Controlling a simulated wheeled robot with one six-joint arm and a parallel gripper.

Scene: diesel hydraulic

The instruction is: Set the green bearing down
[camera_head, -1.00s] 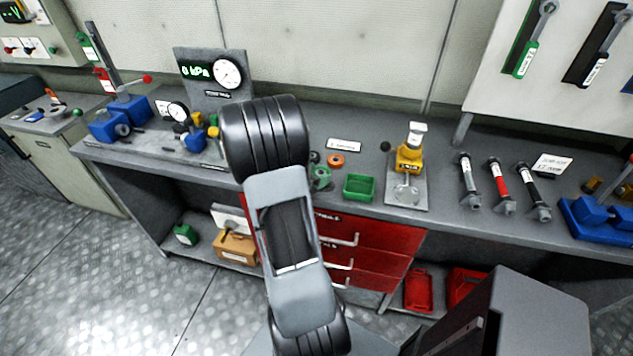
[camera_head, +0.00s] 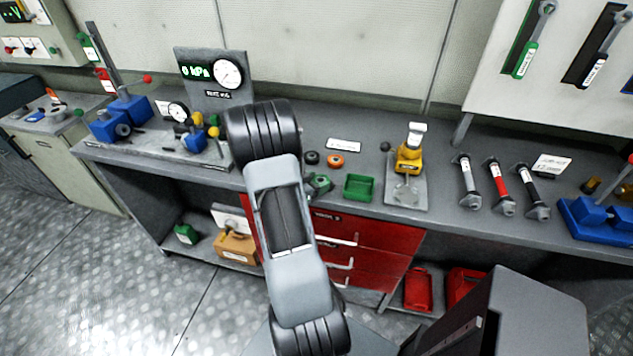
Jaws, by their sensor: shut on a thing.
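My arm stands in the middle of the view, its upper joint in front of the bench (camera_head: 420,205). A small green part (camera_head: 318,185) shows just right of my arm, near the bench's front edge. It is partly covered, and I cannot tell if it is the green bearing or whether it is held or resting.
A black ring (camera_head: 312,157) and an orange ring (camera_head: 336,160) lie behind the green part. A green tray (camera_head: 359,187) is to the right, then a yellow device (camera_head: 409,157) on a plate. A gauge panel (camera_head: 212,75) stands at the back left.

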